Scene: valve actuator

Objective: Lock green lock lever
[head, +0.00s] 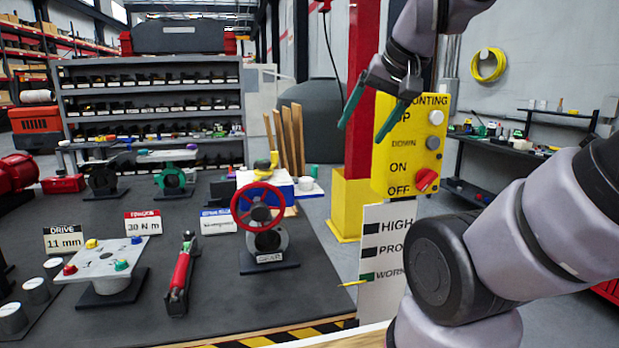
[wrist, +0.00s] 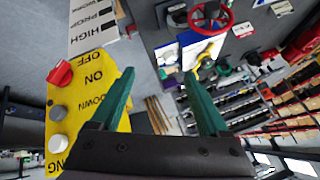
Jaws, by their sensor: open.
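The table carries several green items, and I cannot tell for sure which is the green lock lever. A green-bodied valve (head: 172,179) stands at the back, with a grey lever plate (head: 167,156) lying flat across its top. A small green knob (head: 121,265) sits on a raised grey plate at the front left, with red and yellow knobs. My gripper (head: 358,133) is open and empty, raised at the right in front of the yellow button panel, well apart from both. In the wrist view its two green fingers (wrist: 158,75) are spread, with nothing between them.
The yellow panel (head: 408,148) with a red switch stands close to my gripper. A red handwheel valve (head: 268,232), a red-handled tool (head: 181,275) and label blocks stand on the dark table (head: 215,290). Shelves (head: 150,95) stand behind. The table's front middle has free room.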

